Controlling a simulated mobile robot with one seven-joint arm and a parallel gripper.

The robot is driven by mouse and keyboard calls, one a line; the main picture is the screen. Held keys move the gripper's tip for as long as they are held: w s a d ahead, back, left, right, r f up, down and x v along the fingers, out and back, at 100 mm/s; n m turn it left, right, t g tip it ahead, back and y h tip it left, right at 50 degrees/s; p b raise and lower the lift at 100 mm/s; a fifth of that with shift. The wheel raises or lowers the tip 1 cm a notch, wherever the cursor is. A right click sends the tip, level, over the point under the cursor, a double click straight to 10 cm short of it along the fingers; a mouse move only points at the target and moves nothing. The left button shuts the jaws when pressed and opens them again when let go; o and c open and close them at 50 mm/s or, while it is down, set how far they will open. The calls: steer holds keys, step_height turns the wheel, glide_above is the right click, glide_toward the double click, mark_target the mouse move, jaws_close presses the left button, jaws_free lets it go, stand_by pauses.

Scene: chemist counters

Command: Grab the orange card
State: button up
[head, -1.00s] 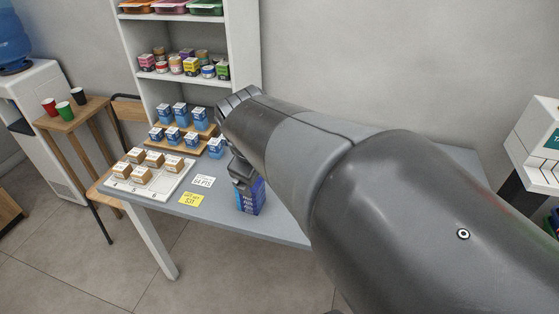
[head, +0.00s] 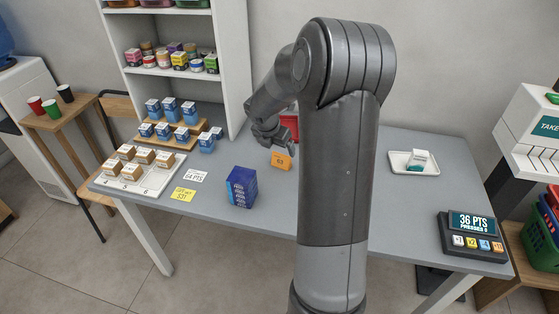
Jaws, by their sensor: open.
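The orange card (head: 281,161) with dark print stands on the grey counter (head: 400,219), near the middle and left of my arm. My gripper (head: 272,143) is just above and left of the card, pointing down toward the counter. Its jaws are open and nothing shows between them. The gripper is small in the picture, so I cannot tell whether a finger touches the card. A red object (head: 290,125) behind the card is partly hidden by my arm.
A dark blue box (head: 241,187) stands front left of the card. White (head: 195,176) and yellow (head: 183,195) cards lie further left. Blue boxes stand on a wooden stepped stand (head: 168,142). A white tray (head: 427,171) and a points device (head: 473,237) are at right.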

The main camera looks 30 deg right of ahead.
mark_target(281, 157)
steer(key=shift+n, duration=0.3)
steer(key=x, duration=0.6)
steer(key=shift+w+d+f, duration=0.15)
steer(key=shift+w+f, duration=0.05)
steer(key=shift+f, duration=0.05)
steer(key=shift+w+x, duration=0.2)
steer(key=shift+x, duration=1.1)
steer(key=shift+w+x, duration=0.2)
steer(key=shift+x, duration=1.1)
steer(key=shift+r, duration=0.1)
steer(key=shift+c, duration=0.5)
steer(key=c, duration=0.9)
